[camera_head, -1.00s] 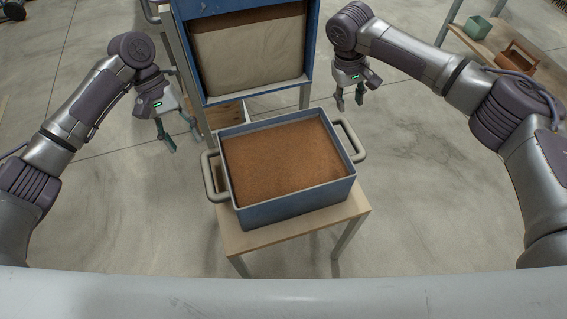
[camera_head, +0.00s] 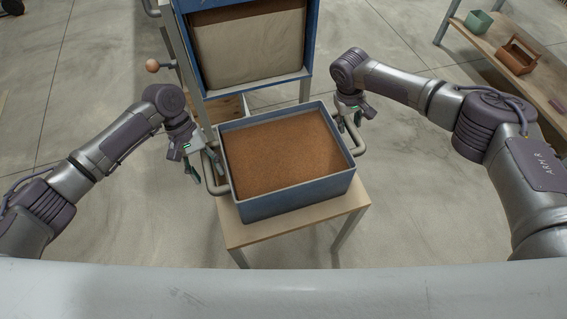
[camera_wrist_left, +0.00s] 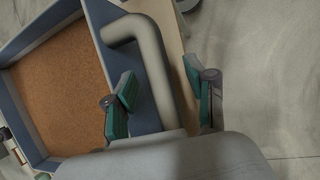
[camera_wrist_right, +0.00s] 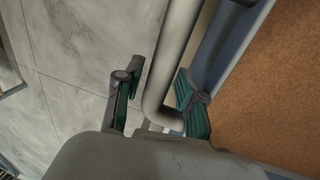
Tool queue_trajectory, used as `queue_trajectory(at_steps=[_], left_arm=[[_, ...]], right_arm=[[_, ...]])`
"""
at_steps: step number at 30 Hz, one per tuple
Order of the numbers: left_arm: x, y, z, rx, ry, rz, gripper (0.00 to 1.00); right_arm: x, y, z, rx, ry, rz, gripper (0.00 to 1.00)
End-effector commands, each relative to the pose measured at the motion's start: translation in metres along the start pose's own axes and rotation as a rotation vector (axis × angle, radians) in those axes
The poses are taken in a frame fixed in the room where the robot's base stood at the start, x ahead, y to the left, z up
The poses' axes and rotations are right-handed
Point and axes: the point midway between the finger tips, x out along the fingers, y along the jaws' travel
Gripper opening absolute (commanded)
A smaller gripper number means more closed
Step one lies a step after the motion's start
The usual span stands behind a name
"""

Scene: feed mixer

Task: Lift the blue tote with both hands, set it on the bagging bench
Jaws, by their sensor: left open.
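The blue tote (camera_head: 290,203), filled with brown granular feed, stands upright on a small wooden-topped stand (camera_head: 262,230). It has a grey bar handle on each side. My left gripper (camera_head: 202,172) is open at the tote's left handle (camera_head: 217,188); in the left wrist view the handle (camera_wrist_left: 150,65) runs between its two fingers (camera_wrist_left: 165,105). My right gripper (camera_head: 349,122) is at the right handle (camera_head: 360,148). In the right wrist view its fingers (camera_wrist_right: 158,98) are apart, with the handle (camera_wrist_right: 172,60) between them and no clear grip on it.
A blue-framed mixer (camera_head: 250,85) with a pale panel stands directly behind the tote. A wooden bench (camera_head: 490,50) at the upper right holds a green container (camera_head: 478,22) and a brown wooden carrier (camera_head: 516,56). Open concrete floor lies between stand and bench.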

Motion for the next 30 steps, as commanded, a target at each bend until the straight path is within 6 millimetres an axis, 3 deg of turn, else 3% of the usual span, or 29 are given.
queue_trajectory(at_steps=[6,14,21,25,30], left_arm=[[0.0130,0.0003,-0.0001,0.000,0.001,0.000,0.56],[0.0139,0.0002,-0.0001,0.000,0.001,0.000,0.56],[0.0137,0.0002,-0.0001,0.000,0.001,0.000,0.19],[0.0136,0.0000,-0.0001,0.000,0.001,0.000,0.00],[0.0134,-0.0001,-0.0001,0.000,0.001,0.000,0.00]], right_arm=[[0.0128,0.0003,-0.0002,-0.001,0.001,0.001,0.39],[0.0136,0.0003,-0.0002,-0.001,0.001,0.001,0.39],[0.0134,0.0002,-0.0002,-0.001,0.001,0.001,0.02],[0.0133,0.0004,-0.0002,0.000,0.001,0.001,0.00],[0.0132,0.0006,-0.0003,0.000,0.001,0.001,0.00]])
